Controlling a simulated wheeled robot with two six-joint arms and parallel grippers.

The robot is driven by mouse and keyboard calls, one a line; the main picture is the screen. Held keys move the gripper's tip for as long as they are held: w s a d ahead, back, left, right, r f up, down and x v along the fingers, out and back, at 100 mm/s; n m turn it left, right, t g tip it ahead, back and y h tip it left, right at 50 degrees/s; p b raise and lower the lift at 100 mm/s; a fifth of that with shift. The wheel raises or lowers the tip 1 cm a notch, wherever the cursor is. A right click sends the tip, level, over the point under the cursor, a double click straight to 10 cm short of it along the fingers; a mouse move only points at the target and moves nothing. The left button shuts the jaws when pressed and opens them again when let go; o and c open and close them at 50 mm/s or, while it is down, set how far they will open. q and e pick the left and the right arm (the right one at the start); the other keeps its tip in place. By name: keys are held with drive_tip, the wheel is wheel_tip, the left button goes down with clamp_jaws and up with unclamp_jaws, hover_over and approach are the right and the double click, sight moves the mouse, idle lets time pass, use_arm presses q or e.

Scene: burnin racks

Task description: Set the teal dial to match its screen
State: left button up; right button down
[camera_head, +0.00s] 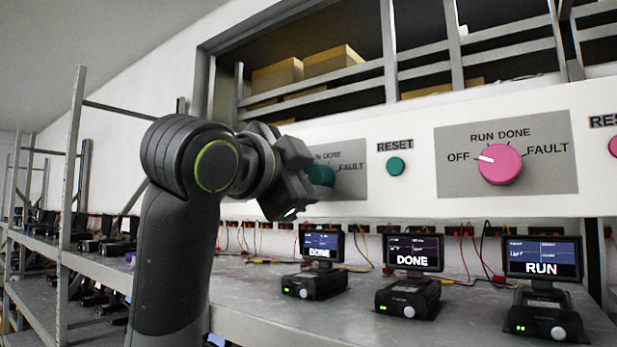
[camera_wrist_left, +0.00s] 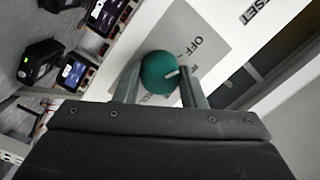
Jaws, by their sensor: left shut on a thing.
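The teal dial (camera_head: 320,174) sits on a grey plate (camera_head: 350,180) of the white panel, partly hidden by my left gripper (camera_head: 306,184) in the head view. In the left wrist view the fingers of my left gripper (camera_wrist_left: 160,78) are on either side of the teal dial (camera_wrist_left: 157,72), shut on it. Its white pointer mark faces right in that view, toward lettering beside OFF that the right finger partly hides. Below it in the head view, the leftmost screen (camera_head: 321,245) reads DONE. My right gripper is not in view.
A pink dial (camera_head: 499,164) is on the panel to the right, pointing near OFF. A teal RESET button (camera_head: 396,167) is between the dials. Other screens read DONE (camera_head: 412,252) and RUN (camera_head: 541,257). Devices and wires occupy the shelf (camera_head: 250,295) below.

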use_arm(q)
drive_tip(key=shift+f+m+b, duration=0.15)
drive_tip(key=shift+m+b, duration=0.65)
drive_tip(key=shift+b, duration=0.2)
drive_tip(key=m+h+b, duration=0.1)
drive_tip(key=m+b, duration=0.4)
drive_tip(key=m, duration=0.6)
drive_tip(key=shift+b, duration=0.3)
drive_tip(key=m, duration=0.6)
drive_tip(key=shift+w, duration=0.1)
drive_tip(key=o, duration=1)
